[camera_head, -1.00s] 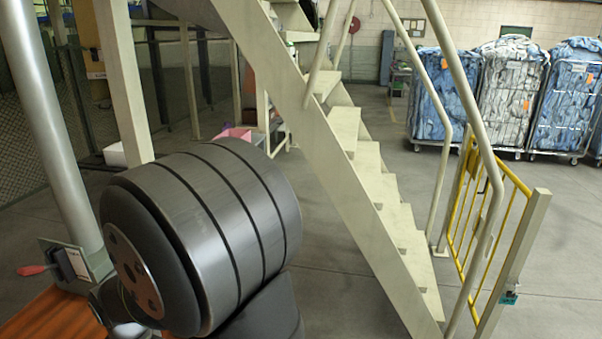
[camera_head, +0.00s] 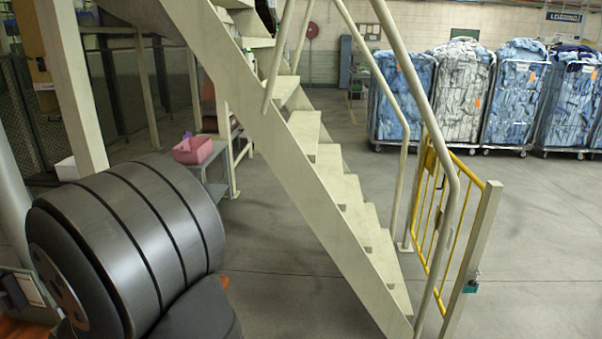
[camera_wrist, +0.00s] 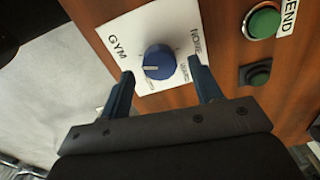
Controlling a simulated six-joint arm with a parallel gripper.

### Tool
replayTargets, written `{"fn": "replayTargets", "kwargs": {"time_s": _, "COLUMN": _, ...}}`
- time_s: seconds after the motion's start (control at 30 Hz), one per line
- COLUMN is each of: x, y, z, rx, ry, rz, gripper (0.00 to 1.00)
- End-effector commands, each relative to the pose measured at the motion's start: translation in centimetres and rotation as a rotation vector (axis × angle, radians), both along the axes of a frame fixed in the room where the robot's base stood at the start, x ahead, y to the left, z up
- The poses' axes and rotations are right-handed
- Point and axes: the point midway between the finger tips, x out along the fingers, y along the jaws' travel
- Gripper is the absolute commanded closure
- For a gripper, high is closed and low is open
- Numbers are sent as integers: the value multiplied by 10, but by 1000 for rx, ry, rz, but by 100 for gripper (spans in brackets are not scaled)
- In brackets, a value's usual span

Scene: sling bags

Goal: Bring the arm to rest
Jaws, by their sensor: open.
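My gripper (camera_wrist: 160,68) is open and shows in the wrist view, its two blue fingers spread apart. A blue round knob (camera_wrist: 159,62) on a white label plate (camera_wrist: 125,42) lies in line with the gap between the fingertips. I cannot tell how far the fingertips are from it, and nothing is held. The plate sits on a brown wooden panel (camera_wrist: 222,22). In the head view my dark arm joint fills the lower left, and the gripper does not show there.
A green button (camera_wrist: 264,22) and a dark button (camera_wrist: 258,75) are beside the knob. In the head view, beige stairs (camera_head: 295,155) cross the middle, with a yellow gate (camera_head: 435,195) at their right. Laundry cages (camera_head: 460,90) stand far right. Floor between is clear.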

Motion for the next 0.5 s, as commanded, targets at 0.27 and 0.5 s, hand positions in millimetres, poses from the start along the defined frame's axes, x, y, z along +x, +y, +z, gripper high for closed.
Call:
{"fn": "replayTargets", "kwargs": {"time_s": 0.27, "x": 1, "y": 1, "z": 54, "rx": 6, "ry": -3, "rz": 0, "gripper": 41}}
{"fn": "replayTargets", "kwargs": {"time_s": 0.5, "x": 0, "y": 1, "z": 102, "rx": 6, "ry": -3, "rz": -1, "gripper": 41}}
